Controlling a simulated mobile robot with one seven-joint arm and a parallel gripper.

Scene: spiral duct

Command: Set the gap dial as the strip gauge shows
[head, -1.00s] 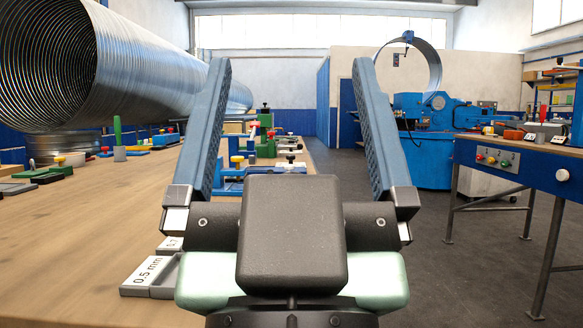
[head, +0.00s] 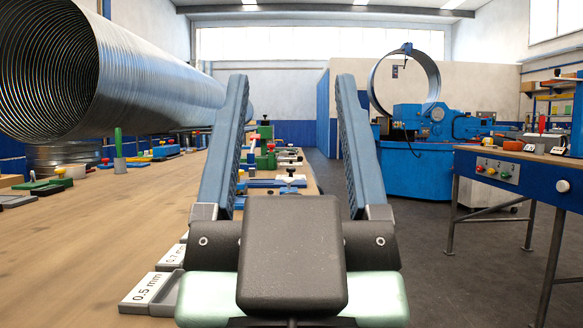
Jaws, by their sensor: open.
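My gripper (head: 291,80) is open and empty, raised in the middle of the head view with its two blue fingers pointing forward and up. A round white dial-like knob (head: 562,186) is on the front of a blue bench at the right, well away from my gripper. I cannot tell whether it is the gap dial; no scale is readable on it. Grey blocks labelled 0.5 mm (head: 146,289) and 0.7 mm (head: 172,255) lie on the wooden bench at lower left, the nearer partly hidden by my gripper. I cannot make out a strip gauge for certain.
The wooden bench (head: 90,235) fills the left, with a large spiral duct (head: 150,85) above it and several clamps and tools. A blue machine (head: 420,165) holding a metal ring stands at the back. The blue bench (head: 520,178) carries coloured buttons. Grey floor between is clear.

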